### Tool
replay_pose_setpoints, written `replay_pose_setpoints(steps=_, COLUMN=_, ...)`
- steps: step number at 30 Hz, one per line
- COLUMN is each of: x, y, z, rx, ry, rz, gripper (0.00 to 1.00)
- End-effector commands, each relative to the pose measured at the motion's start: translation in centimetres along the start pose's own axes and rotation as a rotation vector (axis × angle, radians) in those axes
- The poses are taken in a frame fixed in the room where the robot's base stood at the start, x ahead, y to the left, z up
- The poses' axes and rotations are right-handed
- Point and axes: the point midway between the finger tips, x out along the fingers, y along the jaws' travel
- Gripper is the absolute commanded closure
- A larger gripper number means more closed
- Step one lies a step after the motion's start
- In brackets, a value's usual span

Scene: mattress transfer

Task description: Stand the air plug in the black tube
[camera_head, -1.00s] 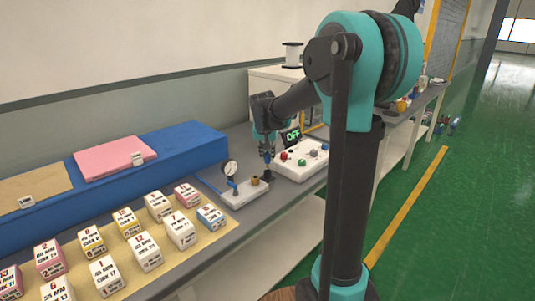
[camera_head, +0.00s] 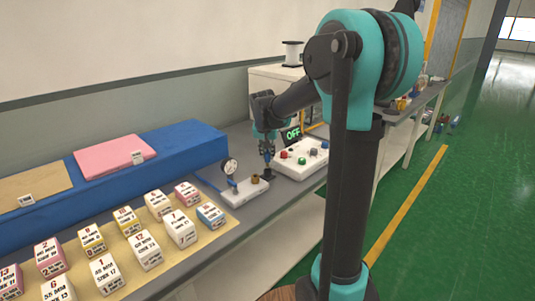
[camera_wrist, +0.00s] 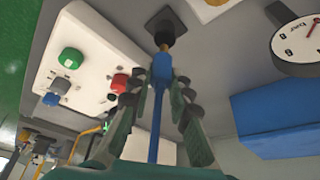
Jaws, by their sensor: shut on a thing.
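My gripper (camera_wrist: 160,92) is shut on the blue air plug (camera_wrist: 161,70), with a finger on each side of it. In the wrist view the plug's brass-coloured tip (camera_wrist: 165,43) meets the mouth of the black tube (camera_wrist: 161,36), on a dark square base. I cannot tell how deep the tip sits. A blue hose runs from the plug back between the fingers. In the head view my gripper (camera_head: 267,151) is directly above the black tube (camera_head: 268,172), and the plug looks about upright. The fingers partly hide the plug there.
A white board with a pressure gauge (camera_head: 229,166) and brass fitting stands just left of the tube. Labelled blocks and a blue mattress (camera_head: 190,151) fill the bench's left.

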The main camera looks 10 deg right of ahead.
Motion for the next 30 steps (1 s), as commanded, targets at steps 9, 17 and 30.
replay_pose_setpoints(steps=9, x=0.1, y=0.0, z=0.1, rx=0.0, ry=0.0, rz=0.0, gripper=1.0)
replay_pose_setpoints(steps=17, x=0.7, y=0.0, z=0.3, rx=0.0, ry=0.0, rz=0.0, gripper=1.0)
replay_pose_setpoints(steps=30, x=1.6, y=0.0, z=0.7, rx=0.0, ry=0.0, rz=0.0, gripper=1.0)
